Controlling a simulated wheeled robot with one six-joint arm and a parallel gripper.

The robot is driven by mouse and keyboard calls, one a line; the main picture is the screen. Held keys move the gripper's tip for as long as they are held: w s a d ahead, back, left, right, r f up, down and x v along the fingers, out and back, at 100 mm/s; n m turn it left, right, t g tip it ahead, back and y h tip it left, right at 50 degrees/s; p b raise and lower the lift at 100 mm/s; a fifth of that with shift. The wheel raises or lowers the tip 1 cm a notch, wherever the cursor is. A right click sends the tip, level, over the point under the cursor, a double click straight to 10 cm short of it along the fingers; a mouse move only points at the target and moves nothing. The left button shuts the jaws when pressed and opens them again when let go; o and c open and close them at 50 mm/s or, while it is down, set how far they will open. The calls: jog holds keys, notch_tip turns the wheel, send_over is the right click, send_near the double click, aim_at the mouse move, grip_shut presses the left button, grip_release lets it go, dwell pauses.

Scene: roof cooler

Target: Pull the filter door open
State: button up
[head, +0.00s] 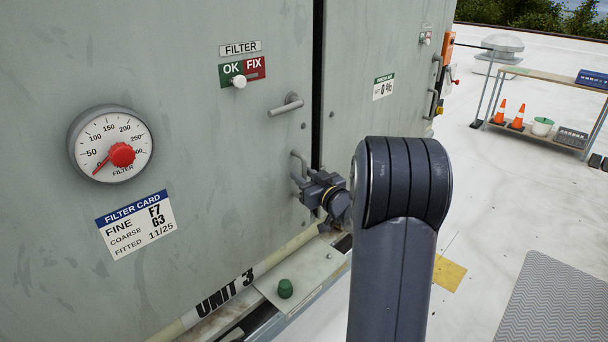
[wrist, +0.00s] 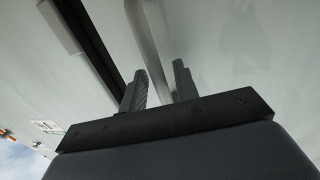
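The filter door (head: 190,200) is the big grey panel at the left in the head view, and it stands shut against the dark seam (head: 317,80). Its D-shaped handle (head: 298,163) sits low near that seam. My gripper (head: 304,188) is at the handle's lower part. The lower end of the bar is hidden by my gripper. A lever (head: 287,105) sticks out above the handle, lying nearly level.
A gauge (head: 110,145), an OK/FIX slider (head: 240,75) with its knob near the middle and a filter card (head: 137,224) are on the door. A ledge with a green knob (head: 285,288) lies below. Open roof and a shelf (head: 560,78) are at the right.

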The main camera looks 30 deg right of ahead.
jog(key=shift+w, duration=0.1)
jog(key=shift+c, duration=0.3)
grip_shut()
